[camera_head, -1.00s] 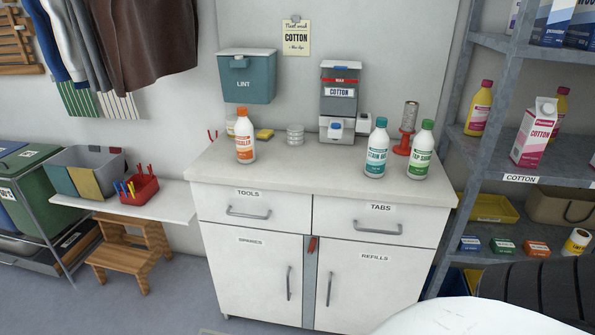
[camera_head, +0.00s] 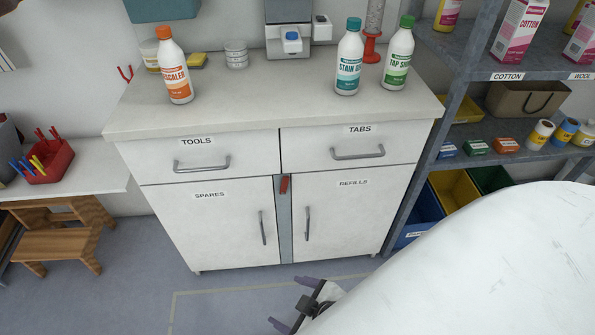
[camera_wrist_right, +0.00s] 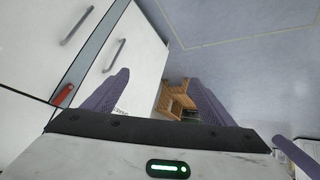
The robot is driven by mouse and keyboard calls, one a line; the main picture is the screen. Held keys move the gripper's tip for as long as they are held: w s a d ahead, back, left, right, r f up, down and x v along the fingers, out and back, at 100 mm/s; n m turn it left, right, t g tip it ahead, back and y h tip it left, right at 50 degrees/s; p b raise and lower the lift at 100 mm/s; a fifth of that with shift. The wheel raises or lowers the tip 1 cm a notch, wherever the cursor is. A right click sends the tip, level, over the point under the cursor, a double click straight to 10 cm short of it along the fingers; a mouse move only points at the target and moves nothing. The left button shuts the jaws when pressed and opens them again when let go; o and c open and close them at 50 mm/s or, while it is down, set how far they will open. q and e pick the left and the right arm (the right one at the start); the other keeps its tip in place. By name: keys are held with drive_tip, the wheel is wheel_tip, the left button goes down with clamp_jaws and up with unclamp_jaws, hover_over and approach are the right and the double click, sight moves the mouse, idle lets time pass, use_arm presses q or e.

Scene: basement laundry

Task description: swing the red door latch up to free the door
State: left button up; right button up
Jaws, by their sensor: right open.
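The red door latch (camera_head: 284,184) is small and sits upright at the top of the grey strip between the two lower cabinet doors, just under the drawers. It also shows at the left of the right wrist view (camera_wrist_right: 63,95). The left door (camera_head: 215,225) is labelled SPARES and the right door (camera_head: 350,215) REFILLS; both are closed. My right gripper (camera_head: 290,303) is open and empty, low in front of the cabinet, below and apart from the latch. Its two purple fingers (camera_wrist_right: 160,92) are spread in the right wrist view. My left gripper is not in view.
The cabinet top (camera_head: 260,105) holds several bottles. A wooden step stool (camera_head: 60,235) stands at the left, and grey shelving (camera_head: 440,110) with bins stands at the right. My white arm covers the lower right. The floor before the cabinet (camera_head: 150,290) is clear.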

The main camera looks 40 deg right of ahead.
drive_tip(key=w+d+f+n+t+h+b, duration=0.1)
drive_tip(key=w+d+f+n+h+b, duration=0.25)
drive_tip(key=w+f+b, duration=0.3)
drive_tip(key=n+t+h+b, duration=0.2)
drive_tip(key=t+h+b, duration=0.45)
drive_tip(key=b, duration=0.45)
approach(285, 187)
drive_tip(key=shift+m+h, duration=0.25)
drive_tip(key=shift+h, duration=0.05)
drive_tip(key=b+x, duration=0.1)
drive_tip(key=x, duration=0.6)
drive_tip(key=shift+w+d+f, duration=0.1)
drive_tip(key=shift+w+f, duration=0.05)
drive_tip(key=shift+w, duration=0.15)
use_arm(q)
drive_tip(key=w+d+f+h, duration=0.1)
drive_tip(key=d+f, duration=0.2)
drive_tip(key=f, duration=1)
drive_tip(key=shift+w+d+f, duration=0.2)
use_arm(e)
drive_tip(key=shift+c, duration=0.2)
